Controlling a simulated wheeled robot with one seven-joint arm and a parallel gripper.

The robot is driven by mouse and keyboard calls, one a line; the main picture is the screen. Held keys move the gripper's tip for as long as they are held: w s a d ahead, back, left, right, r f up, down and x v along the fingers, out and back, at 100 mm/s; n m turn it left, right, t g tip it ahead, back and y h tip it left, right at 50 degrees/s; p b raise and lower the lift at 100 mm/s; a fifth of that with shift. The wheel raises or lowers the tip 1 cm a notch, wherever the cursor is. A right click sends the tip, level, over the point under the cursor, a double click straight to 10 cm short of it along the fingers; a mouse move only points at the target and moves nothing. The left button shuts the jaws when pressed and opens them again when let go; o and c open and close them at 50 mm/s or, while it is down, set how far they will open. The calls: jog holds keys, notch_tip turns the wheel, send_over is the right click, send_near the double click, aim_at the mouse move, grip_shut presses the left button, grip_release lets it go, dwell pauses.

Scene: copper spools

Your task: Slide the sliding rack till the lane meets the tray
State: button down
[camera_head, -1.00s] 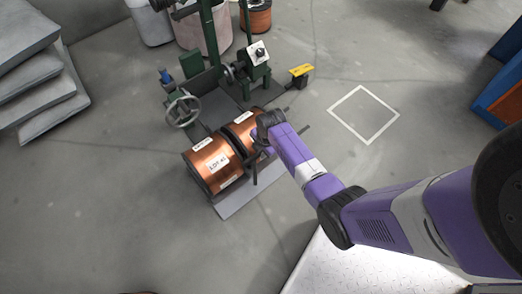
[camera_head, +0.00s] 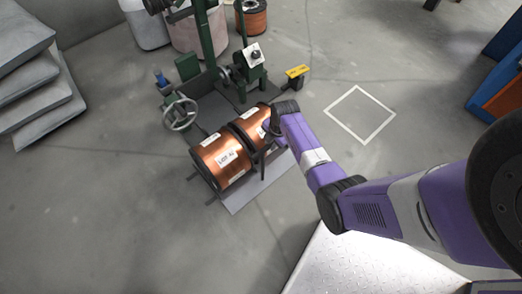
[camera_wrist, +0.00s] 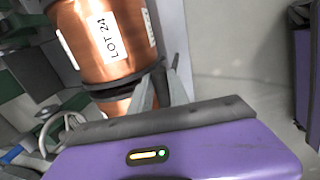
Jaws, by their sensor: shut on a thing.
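The sliding rack, a low dark frame (camera_head: 222,188), carries two copper spools (camera_head: 220,159) with white labels, side by side on their sides. My gripper (camera_head: 268,136) is at the rack's right end, beside the nearer-to-machine spool, with a dark upright post (camera_head: 263,166) just below it. In the wrist view the fingers (camera_wrist: 160,88) are shut by the dark rim under a spool labelled LOT 24 (camera_wrist: 103,35); the exact part gripped is partly hidden. A dark grey flat surface (camera_head: 212,115), which may be the tray, lies between the spools and the green machine.
The green machine (camera_head: 209,45) with a handwheel (camera_head: 180,113) stands behind the rack. A yellow-topped box (camera_head: 298,72) is to its right. Grey sacks (camera_head: 40,100) are stacked at the left. Floor around the white square outline (camera_head: 360,114) is clear.

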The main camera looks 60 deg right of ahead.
jog(key=s+d+b, duration=0.2)
jog(key=d, duration=0.5)
jog(key=s+d+b, duration=0.2)
jog(key=d, duration=0.6)
jog(key=shift+s+d, duration=0.25)
jog(key=shift+s, duration=0.05)
jog(key=c, duration=1.3)
grip_release()
jog(key=shift+o, duration=0.2)
notch_tip(320, 180, up, 8)
jog(key=s+p, duration=0.1)
jog(key=p, duration=0.2)
jog(key=shift+s+a+f+p, duration=0.2)
jog(key=shift+a+p, duration=0.05)
jog(key=shift+p, duration=0.15)
